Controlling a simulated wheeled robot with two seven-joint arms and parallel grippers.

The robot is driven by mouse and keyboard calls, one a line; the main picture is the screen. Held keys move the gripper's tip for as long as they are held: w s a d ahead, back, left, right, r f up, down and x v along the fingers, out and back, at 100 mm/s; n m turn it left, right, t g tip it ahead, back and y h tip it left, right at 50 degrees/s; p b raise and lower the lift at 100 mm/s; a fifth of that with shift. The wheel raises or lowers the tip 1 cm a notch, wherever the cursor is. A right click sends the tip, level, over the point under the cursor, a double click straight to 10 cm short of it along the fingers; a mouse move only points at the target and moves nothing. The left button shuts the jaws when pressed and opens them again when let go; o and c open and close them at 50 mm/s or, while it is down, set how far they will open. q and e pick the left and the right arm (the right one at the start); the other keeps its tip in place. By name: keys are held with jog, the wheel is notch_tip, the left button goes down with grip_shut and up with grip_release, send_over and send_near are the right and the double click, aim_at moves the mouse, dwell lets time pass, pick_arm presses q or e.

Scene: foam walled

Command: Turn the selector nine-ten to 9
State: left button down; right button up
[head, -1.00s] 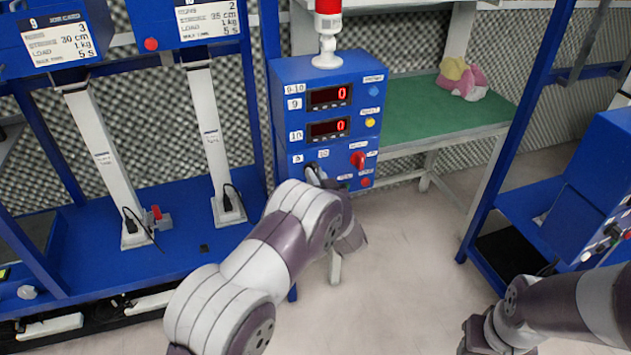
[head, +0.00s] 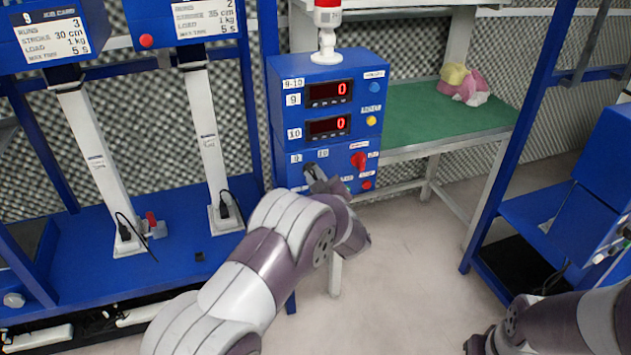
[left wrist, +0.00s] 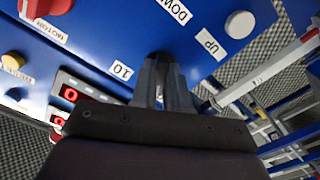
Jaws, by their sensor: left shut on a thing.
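The blue control box (head: 290,120) stands in the middle of the head view, with two red displays that each read 0. The selector nine-ten is on its lower front, between a 9 label (head: 296,158) and a 10 label (head: 323,153). My left gripper (head: 315,176) is at the selector and hides most of it. In the left wrist view the gripper's fingers (left wrist: 165,72) are close together, shut on the selector, beside the 10 label (left wrist: 121,71). I cannot tell which way the selector points. My right arm shows at lower right; its gripper is not clearly seen.
A red knob (head: 359,160) sits just right of the selector; in the left wrist view it is labelled MOTOR (left wrist: 50,8). DOWN and UP labels and a white button (left wrist: 240,24) are close to my fingers. A green-topped bench (head: 430,118) stands behind.

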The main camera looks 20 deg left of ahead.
dwell(0.3)
pick_arm(q)
jog(key=c, duration=1.1)
grip_release()
jog(key=v, duration=1.3)
jog(key=shift+p, duration=0.35)
jog(key=shift+w, duration=0.1)
